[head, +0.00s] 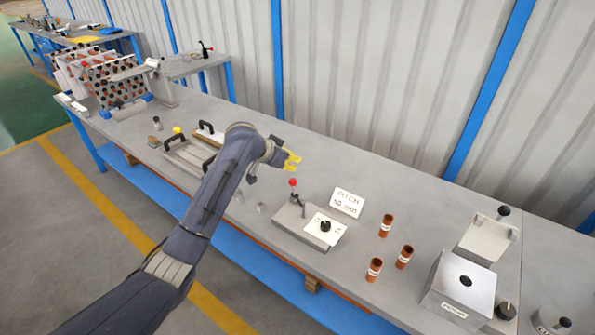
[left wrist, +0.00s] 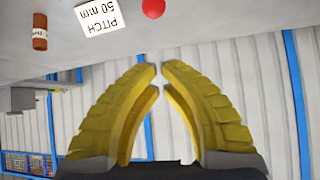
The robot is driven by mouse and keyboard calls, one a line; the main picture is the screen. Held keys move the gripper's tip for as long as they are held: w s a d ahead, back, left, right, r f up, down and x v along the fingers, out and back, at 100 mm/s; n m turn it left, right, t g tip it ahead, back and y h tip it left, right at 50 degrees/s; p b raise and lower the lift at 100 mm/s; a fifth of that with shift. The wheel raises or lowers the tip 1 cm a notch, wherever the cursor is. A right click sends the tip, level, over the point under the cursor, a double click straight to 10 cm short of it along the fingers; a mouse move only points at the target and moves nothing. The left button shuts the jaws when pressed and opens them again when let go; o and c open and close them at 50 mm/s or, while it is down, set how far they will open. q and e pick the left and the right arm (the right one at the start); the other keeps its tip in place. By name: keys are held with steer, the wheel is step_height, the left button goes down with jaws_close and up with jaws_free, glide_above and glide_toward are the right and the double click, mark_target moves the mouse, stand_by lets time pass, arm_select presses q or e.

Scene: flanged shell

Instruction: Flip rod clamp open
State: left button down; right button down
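The clamp on the bench, with a red ball on its upright lever (head: 293,183), stands at the back left of a grey base plate (head: 286,219). I take it to be the rod clamp; its jaw is too small to make out. My left gripper (head: 294,160) has yellow fingers and is above the bench, behind and above the red ball, not touching it. In the left wrist view the red ball (left wrist: 153,8) is at the top edge, beyond the fingertips (left wrist: 159,68). A narrow gap shows between the tips, with nothing held. My right gripper is not in view.
A white PITCH 50 mm card (head: 347,202) stands right of the clamp. Several brown cylinders (head: 386,225) and a grey box (head: 462,289) are farther right. A black-handled tray (head: 190,155) lies left, near my left arm. The wall (head: 400,80) runs behind the bench.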

mark_target(294, 188)
arm_select(q)
steer(key=x, duration=1)
steer(key=shift+s+a+f, duration=0.15)
steer(key=shift+s+a, duration=0.55)
steer(key=shift+s+a+f, duration=0.1)
steer(key=shift+s+a, duration=0.6)
